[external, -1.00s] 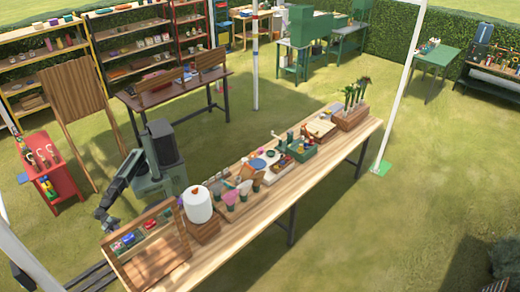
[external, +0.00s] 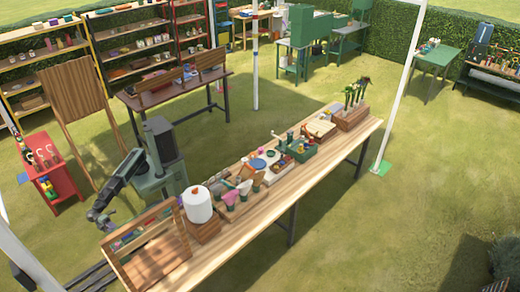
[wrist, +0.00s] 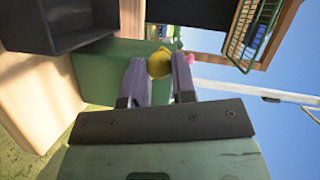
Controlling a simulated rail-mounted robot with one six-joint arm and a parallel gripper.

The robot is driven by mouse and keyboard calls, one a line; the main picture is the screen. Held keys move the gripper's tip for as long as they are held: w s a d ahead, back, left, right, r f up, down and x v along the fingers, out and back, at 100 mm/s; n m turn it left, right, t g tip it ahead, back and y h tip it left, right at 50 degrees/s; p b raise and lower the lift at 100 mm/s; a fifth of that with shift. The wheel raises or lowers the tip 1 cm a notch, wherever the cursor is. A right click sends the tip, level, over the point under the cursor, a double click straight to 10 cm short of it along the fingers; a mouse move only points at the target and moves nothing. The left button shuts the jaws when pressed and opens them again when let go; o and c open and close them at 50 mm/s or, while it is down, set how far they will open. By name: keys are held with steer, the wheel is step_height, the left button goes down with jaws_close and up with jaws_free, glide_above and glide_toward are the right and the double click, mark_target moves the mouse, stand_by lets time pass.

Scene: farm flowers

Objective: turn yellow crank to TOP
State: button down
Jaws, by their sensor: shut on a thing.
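A round yellow knob (wrist: 159,64), which I take to be the yellow crank's handle, sits between the tips of my gripper (wrist: 160,72) in the wrist view. Both grey-purple fingers touch it or nearly so, one on each side. The rest of the crank and any TOP mark cannot be made out. A green box-like body (wrist: 105,75) lies beside the fingers. In the external view my gripper (external: 98,217) is small and dark, at the left end of the long wooden table (external: 255,215), near the slatted wooden rack (external: 158,255). The crank cannot be made out there.
A white cylinder (external: 197,205) stands on the table right of the rack, with flower pots and trays further along. In the wrist view, a dark open box (wrist: 75,22) is at upper left and a green wire basket (wrist: 250,30) at upper right.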

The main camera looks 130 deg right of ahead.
steer(key=shift+w+r, duration=0.1)
stand_by(0.4)
steer(key=c, duration=0.9)
jaws_free()
steer(key=p+v, duration=0.1)
steer(key=v, duration=0.9)
steer(key=shift+w+d+p, duration=0.15)
steer(key=shift+d+p, duration=0.15)
steer(key=shift+d, duration=0.1)
